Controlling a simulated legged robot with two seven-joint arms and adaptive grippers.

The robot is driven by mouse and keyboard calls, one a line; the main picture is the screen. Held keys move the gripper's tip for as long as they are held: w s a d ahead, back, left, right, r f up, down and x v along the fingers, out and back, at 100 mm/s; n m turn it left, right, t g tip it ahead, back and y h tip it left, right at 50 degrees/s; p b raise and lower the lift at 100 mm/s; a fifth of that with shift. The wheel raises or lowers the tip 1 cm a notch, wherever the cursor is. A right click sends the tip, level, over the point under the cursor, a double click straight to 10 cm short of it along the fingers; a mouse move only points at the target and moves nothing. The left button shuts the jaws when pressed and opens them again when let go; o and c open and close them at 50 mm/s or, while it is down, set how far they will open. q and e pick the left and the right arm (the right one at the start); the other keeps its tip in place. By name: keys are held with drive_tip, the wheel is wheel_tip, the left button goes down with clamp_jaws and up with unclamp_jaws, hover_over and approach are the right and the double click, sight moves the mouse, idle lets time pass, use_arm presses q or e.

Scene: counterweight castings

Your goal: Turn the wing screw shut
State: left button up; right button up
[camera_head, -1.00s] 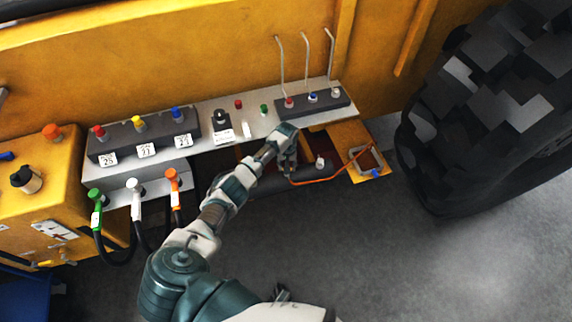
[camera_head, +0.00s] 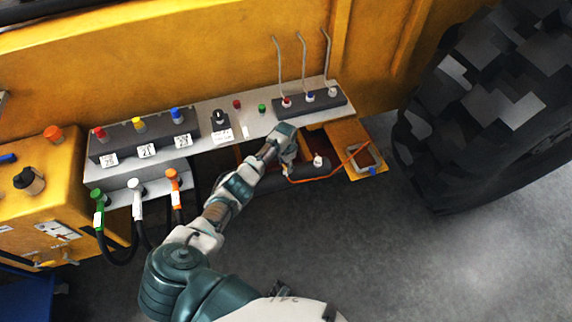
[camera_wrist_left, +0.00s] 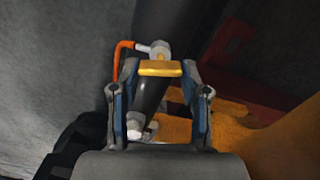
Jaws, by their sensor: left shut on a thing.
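The yellow wing screw (camera_wrist_left: 160,68) shows in the left wrist view as a flat yellow bar between my left fingertips. My left gripper (camera_wrist_left: 159,78) is shut on it, one blue-and-grey finger at each end. A grey-white fitting (camera_wrist_left: 160,49) is just beyond the bar. In the head view my left gripper (camera_head: 288,162) reaches under the grey panel shelf, by the black cylinder; the wing screw is hidden there. My right gripper is not in view.
The black cylinder (camera_wrist_left: 149,93) lies below the shelf. An orange hose (camera_head: 325,177) runs from near my gripper to a yellow bracket (camera_head: 368,172). The grey shelf (camera_head: 262,124) with levers and knobs is close above. A large tyre (camera_head: 490,110) stands right; open floor lies in front.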

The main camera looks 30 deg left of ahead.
sight(284, 166)
use_arm(q)
drive_tip(key=shift+s+a+f+m, duration=0.1)
drive_tip(key=shift+s+m, duration=0.1)
drive_tip(key=shift+m, duration=1.1)
drive_tip(key=shift+a, duration=0.1)
drive_tip(key=o, duration=1.1)
drive_tip(key=shift+o, duration=0.2)
drive_tip(key=shift+w+r, duration=0.15)
drive_tip(key=shift+r, duration=0.45)
wheel_tip(284, 166, up, 11)
